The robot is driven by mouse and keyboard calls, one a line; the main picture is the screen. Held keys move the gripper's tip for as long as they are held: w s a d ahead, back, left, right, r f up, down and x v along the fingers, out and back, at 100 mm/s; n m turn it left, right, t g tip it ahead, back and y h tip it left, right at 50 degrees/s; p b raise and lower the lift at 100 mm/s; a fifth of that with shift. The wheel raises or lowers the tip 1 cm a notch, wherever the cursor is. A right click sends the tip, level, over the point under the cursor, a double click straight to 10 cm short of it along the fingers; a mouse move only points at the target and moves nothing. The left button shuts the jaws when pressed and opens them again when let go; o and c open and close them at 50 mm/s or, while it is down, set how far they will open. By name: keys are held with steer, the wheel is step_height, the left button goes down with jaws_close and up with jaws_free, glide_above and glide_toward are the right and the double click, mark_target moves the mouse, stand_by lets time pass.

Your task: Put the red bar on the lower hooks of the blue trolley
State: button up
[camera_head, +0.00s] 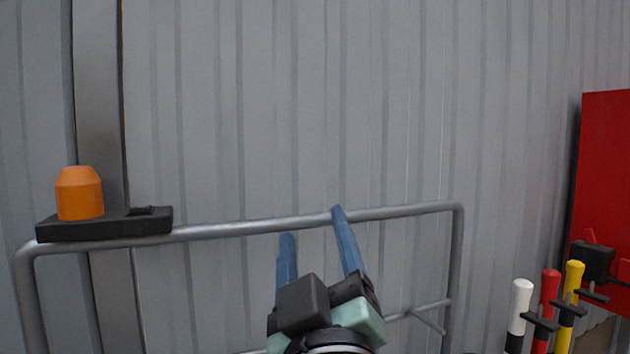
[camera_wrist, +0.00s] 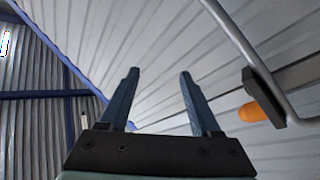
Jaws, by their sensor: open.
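My gripper (camera_head: 313,222) is open and empty, its two blue fingers pointing up in front of the grey wall near the top rail. In the wrist view its fingers (camera_wrist: 159,72) stand apart with nothing between them. A red bar (camera_head: 550,287) with a black crosspiece stands upright at the lower right in the head view, between a white bar and a yellow bar. Its lower part is cut off by the frame edge. My gripper is well to the left of it. I cannot make out a blue trolley or its lower hooks in either view.
A grey tubular rail frame (camera_head: 245,229) spans the middle. A black block (camera_head: 105,225) with an orange cap (camera_head: 79,193) is on its left end. White (camera_head: 521,299) and yellow (camera_head: 574,281) bars flank the red one. A red panel (camera_head: 605,170) is at right.

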steer(key=s+r+m+t+h, duration=0.2)
steer(key=s+r+m+t, duration=0.3)
steer(key=s+r, duration=0.6)
steer(key=s+m, duration=0.1)
steer(key=m, duration=0.1)
steer(key=shift+s+m, duration=0.2)
steer(key=shift+m, duration=0.1)
